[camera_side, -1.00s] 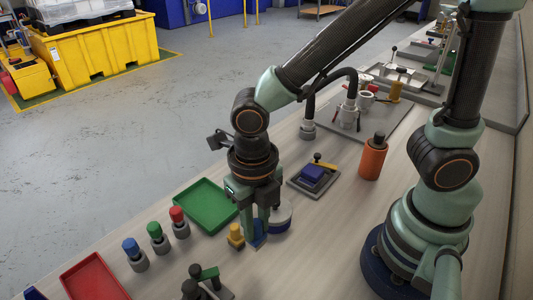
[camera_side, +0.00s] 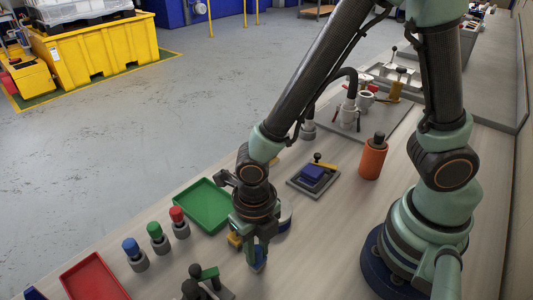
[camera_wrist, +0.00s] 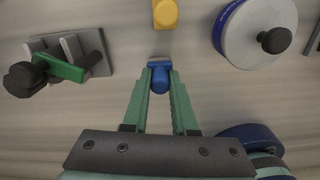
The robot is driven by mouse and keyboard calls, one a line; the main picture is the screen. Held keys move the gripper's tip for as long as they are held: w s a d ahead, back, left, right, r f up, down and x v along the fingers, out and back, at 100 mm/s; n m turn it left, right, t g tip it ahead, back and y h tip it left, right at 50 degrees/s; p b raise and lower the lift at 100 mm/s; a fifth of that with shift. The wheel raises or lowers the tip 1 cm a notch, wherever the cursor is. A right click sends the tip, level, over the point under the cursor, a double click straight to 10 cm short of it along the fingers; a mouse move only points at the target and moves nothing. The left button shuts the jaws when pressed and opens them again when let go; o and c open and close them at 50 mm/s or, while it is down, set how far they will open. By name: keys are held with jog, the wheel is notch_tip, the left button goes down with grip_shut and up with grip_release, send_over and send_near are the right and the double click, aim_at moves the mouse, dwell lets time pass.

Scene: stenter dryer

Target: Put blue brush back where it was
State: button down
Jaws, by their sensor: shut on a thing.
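My gripper (camera_side: 259,262) is low over the bench and shut on a small blue thing (camera_side: 260,257), which I take to be the blue brush. In the wrist view the blue brush (camera_wrist: 159,78) sits between the fingertips of my gripper (camera_wrist: 159,86), with a rounded blue part and a flat end pointing away. The fingers partly hide it in the side view. I cannot tell whether it touches the bench.
A yellow block (camera_wrist: 165,13) lies ahead of the fingertips. A white-and-blue disc with a black knob (camera_wrist: 255,32) is to the right, a green-handled clamp (camera_wrist: 65,68) to the left. A green tray (camera_side: 205,203), red tray (camera_side: 93,279) and blue-, green- and red-topped pegs (camera_side: 155,236) stand nearby.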

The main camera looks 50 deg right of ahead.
jog(key=shift+f, duration=0.1)
jog(key=c, duration=0.7)
grip_release()
notch_tip(320, 180, up, 11)
jog(key=w+d+r+m+t, duration=0.1)
jog(key=d+r+m+t, duration=0.1)
jog(key=d+m, duration=0.4)
jog(key=w+d+r+m+t, duration=0.1)
jog(key=d+r+m, duration=0.4)
jog(key=m, duration=1.1)
jog(key=w+d+r+m+t, duration=0.2)
jog(key=d+m, duration=0.5)
jog(key=m, duration=0.5)
jog(key=shift+w+d+r+t, duration=0.3)
jog(key=shift+w+r, duration=0.15)
jog(key=shift+r, duration=0.55)
